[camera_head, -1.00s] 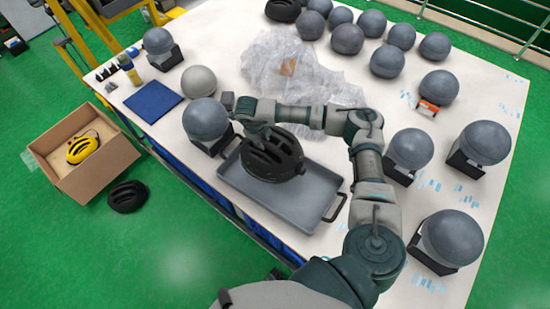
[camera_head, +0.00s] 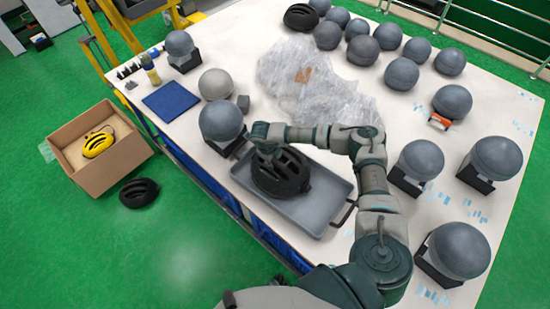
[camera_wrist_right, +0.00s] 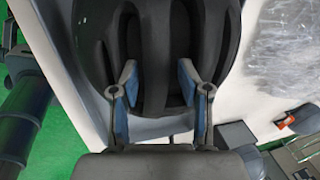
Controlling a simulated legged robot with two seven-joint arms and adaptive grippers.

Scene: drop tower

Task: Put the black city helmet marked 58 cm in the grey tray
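A black vented helmet (camera_head: 282,175) sits in the grey tray (camera_head: 322,222), toward its left end. No size mark is readable on it. My right gripper (camera_head: 265,146) is at the helmet's upper left side. In the right wrist view the two blue-padded fingers (camera_wrist_right: 158,78) reach into the helmet's vents on either side of a middle rib (camera_wrist_right: 155,45), and they appear to grip it. Their exact contact is hard to see. My left gripper is not in view.
Grey headforms on black stands flank the tray, one left (camera_head: 222,122), one right (camera_head: 420,160). Crumpled clear wrap (camera_head: 310,85) lies behind. Other black helmets are at the table's back (camera_head: 300,17) and on the floor (camera_head: 139,192). A cardboard box (camera_head: 120,170) holds a yellow helmet (camera_head: 97,143).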

